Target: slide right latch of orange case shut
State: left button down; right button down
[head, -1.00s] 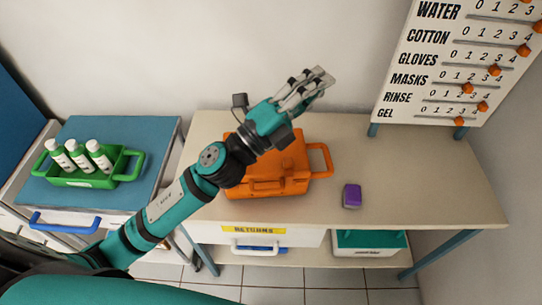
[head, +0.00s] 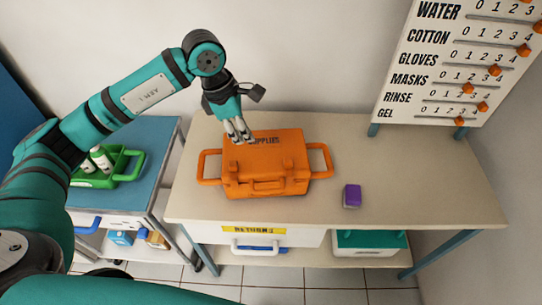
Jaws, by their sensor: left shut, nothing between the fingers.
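The orange case (head: 264,160) lies closed on the beige table, with "SUPPLIES" on its lid and a loop handle on each side. Its front (head: 266,187) faces me and carries a grip and latch parts; I cannot tell how far the right latch is slid. My left gripper (head: 240,138) is shut and empty, pointing down over the back left part of the lid. Whether its fingertips touch the lid is unclear. My right gripper is not in view.
A purple block (head: 352,196) sits on the table (head: 420,190) right of the case. A green tray (head: 125,168) with white bottles stands on the blue-topped cart (head: 165,140) at left. A counter board (head: 450,70) rises at the back right. The table's right side is clear.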

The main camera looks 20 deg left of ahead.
aim_at(274, 165)
pick_arm(q)
jog(key=shift+f, duration=0.15)
jog(key=p+x, duration=0.1)
jog(key=x, duration=0.2)
jog(key=p+x, duration=0.1)
jog(key=x, duration=0.2)
jog(key=p+x, duration=0.1)
jog(key=x, duration=0.2)
jog(key=shift+w+d+f+p, duration=0.1)
jog(key=shift+d+f+p, duration=0.25)
jog(key=shift+d+p, duration=0.05)
jog(key=shift+w+d+r+p, duration=0.1)
jog(key=shift+w+d+p, duration=0.2)
jog(key=shift+d, duration=0.25)
jog(key=shift+w+d+p, duration=0.2)
jog(key=shift+d+p, duration=0.2)
jog(key=shift+d, duration=0.2)
jog(key=shift+w+d, duration=0.25)
jog(key=shift+d, duration=0.3)
jog(key=shift+a, duration=0.1)
